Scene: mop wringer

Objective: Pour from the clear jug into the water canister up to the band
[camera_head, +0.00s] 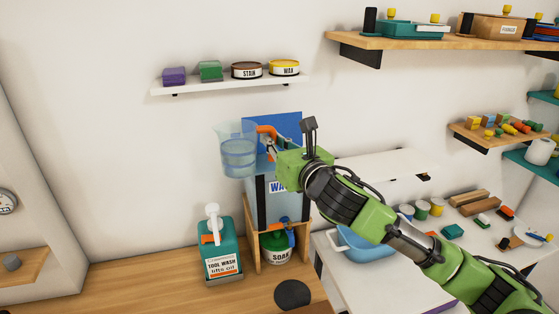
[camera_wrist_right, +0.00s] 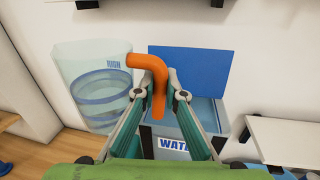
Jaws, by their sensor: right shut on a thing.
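The clear jug (camera_head: 239,158) has an orange handle and holds pale blue water. It is in the air, roughly upright, at the upper left of the water canister (camera_head: 262,208). My right gripper (camera_head: 271,147) is shut on the jug's orange handle. In the right wrist view the jug (camera_wrist_right: 92,95) is left of the fingers (camera_wrist_right: 155,85) and the handle is between them. The canister (camera_wrist_right: 208,112) has a white label and its blue lid (camera_wrist_right: 188,72) stands up behind its open top. My arm hides part of the canister; I cannot make out its band. My left gripper is out of view.
The canister stands on a wooden stand (camera_head: 256,250) with a green SOAK container (camera_head: 277,247) below. A teal TOOL WASH bottle (camera_head: 221,250) is to the left. A white shelf (camera_head: 215,84) with tins hangs above. A blue basin (camera_head: 365,247) is at the right.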

